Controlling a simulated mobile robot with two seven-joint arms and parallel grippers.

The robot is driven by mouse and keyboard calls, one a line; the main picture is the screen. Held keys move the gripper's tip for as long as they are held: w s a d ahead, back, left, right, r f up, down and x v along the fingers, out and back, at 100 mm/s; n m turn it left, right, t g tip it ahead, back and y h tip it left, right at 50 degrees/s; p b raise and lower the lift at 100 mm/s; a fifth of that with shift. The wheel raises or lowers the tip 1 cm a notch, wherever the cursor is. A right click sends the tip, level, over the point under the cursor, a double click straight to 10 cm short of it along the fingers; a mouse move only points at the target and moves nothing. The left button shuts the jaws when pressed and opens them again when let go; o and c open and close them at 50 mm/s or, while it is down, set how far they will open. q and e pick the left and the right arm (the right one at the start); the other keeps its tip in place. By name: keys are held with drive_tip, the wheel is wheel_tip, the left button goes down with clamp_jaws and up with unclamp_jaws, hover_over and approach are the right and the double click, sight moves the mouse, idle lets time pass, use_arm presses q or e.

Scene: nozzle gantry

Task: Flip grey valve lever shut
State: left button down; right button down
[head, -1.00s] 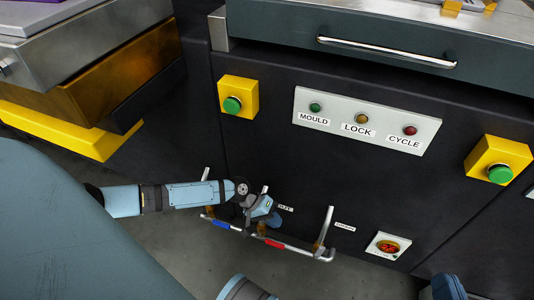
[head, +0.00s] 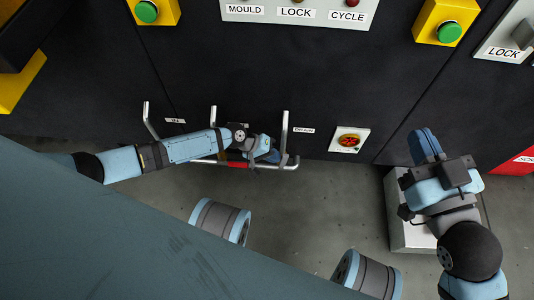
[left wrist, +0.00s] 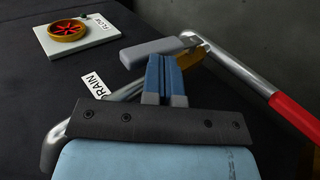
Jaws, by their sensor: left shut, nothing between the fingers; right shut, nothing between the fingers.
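My right gripper (head: 424,146) is shut and empty, far right.
The pipe has a red section (head: 237,163) and an end bend near my left fingers. A flow dial (head: 348,141) sits on the dark wall to the right. A pale box (head: 398,215) stands under my right arm. The floor between the arms is open.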

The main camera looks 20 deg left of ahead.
drive_tip(key=shift+r, duration=0.1)
